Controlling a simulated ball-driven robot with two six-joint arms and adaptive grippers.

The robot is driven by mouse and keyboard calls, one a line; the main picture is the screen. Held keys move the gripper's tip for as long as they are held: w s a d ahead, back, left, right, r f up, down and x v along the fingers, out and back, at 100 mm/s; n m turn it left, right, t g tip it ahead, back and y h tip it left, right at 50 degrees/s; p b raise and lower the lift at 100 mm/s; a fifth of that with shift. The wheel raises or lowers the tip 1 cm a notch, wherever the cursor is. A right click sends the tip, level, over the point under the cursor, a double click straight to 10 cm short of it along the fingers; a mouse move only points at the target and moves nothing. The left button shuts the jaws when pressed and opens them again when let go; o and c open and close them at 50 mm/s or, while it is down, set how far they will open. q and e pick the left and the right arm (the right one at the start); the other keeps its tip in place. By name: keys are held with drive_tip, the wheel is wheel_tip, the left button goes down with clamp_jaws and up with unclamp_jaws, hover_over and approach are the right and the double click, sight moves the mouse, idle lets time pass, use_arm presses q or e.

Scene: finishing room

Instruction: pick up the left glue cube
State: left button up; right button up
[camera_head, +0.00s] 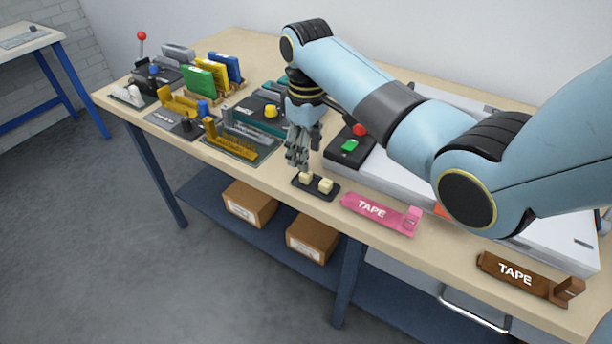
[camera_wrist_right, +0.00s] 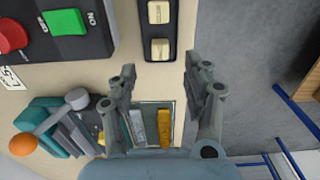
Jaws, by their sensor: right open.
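The left glue cube (camera_head: 306,177) is a small cream block on a black tray (camera_head: 315,194) near the table's front edge. The other cream cube (camera_head: 326,185) sits just right of it on the same tray. My right gripper (camera_head: 297,163) hangs fingers-down, open and empty, above and slightly left of the left cube. In the right wrist view the left cube (camera_wrist_right: 160,49) appears ahead of the open fingers (camera_wrist_right: 158,70), near the middle of the gap, with the other cube (camera_wrist_right: 158,12) beyond it. My left gripper is not in view.
A box with a green button (camera_head: 349,146) and red knob stands just behind the tray. A pink tape dispenser (camera_head: 380,213) lies to the right, a brown one (camera_head: 530,278) farther right. A dark plate with yellow parts (camera_head: 238,140) lies left. The table's front edge is close.

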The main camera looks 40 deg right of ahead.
sight(310, 175)
drive_tip(key=f, duration=0.3)
drive_tip(key=s+f, duration=0.1)
drive_tip(key=f, duration=0.1)
drive_tip(key=shift+d+f, duration=0.1)
drive_tip(key=shift+w+f, duration=0.15)
drive_tip(key=shift+f, duration=0.3)
drive_tip(key=c, duration=0.9)
